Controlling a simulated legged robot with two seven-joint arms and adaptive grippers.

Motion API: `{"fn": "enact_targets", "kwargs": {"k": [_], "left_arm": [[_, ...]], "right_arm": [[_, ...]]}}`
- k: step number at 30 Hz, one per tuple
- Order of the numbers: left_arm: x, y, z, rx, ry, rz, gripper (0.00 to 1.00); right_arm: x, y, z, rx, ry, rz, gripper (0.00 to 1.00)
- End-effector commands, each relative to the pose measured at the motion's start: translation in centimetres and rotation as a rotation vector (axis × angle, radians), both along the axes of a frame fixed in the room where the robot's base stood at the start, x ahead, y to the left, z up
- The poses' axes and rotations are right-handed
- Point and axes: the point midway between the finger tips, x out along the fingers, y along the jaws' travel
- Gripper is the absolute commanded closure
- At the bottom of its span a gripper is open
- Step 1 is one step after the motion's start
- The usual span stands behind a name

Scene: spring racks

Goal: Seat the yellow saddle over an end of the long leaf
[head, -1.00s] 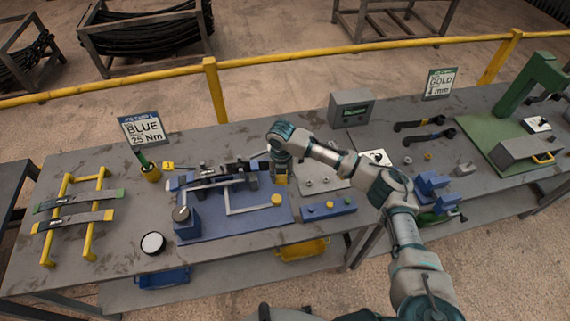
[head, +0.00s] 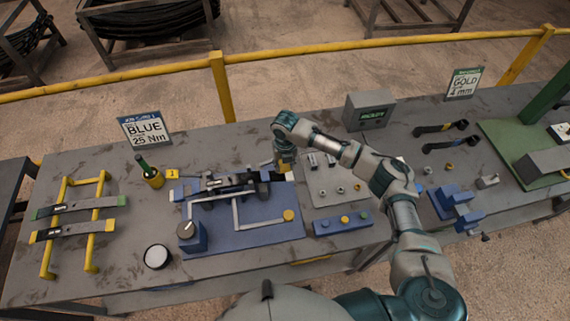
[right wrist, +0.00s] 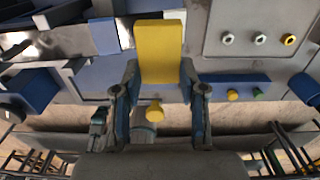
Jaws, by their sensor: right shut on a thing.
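My right gripper (head: 286,160) is shut on the yellow saddle (right wrist: 158,50), which shows as an upright yellow block between the two fingers in the right wrist view. In the head view the gripper is above the back right corner of the blue fixture (head: 265,233). A dark leaf stack (head: 232,184) lies across this fixture, partly behind clamp bars; its right end is near the held saddle. I cannot tell its leaves apart. The saddle is small in the head view, and its gap to the leaf cannot be judged. My left gripper is out of view.
A yellow rack (head: 96,218) with two leaves stands at the left. A grey plate with nuts (head: 322,192) and a blue button box (head: 343,222) are right of the fixture. A grey box with a display (head: 370,112) stands behind. The front left table is mostly clear.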

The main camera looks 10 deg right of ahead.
Motion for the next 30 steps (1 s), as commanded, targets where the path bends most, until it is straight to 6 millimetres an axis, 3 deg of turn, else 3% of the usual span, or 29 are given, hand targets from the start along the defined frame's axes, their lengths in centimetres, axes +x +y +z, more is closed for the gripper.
{"fn": "enact_targets", "kwargs": {"k": [3, 18, 30], "left_arm": [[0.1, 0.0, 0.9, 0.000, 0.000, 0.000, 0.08], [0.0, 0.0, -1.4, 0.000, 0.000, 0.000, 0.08], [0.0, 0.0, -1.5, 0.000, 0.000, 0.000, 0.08]], "right_arm": [[-0.1, 0.0, 0.3, 0.001, -0.002, -0.002, 0.97], [-0.1, 0.0, -4.7, 0.002, -0.002, -0.001, 0.97], [-0.1, 0.0, -5.1, 0.002, -0.004, -0.001, 0.97]]}}
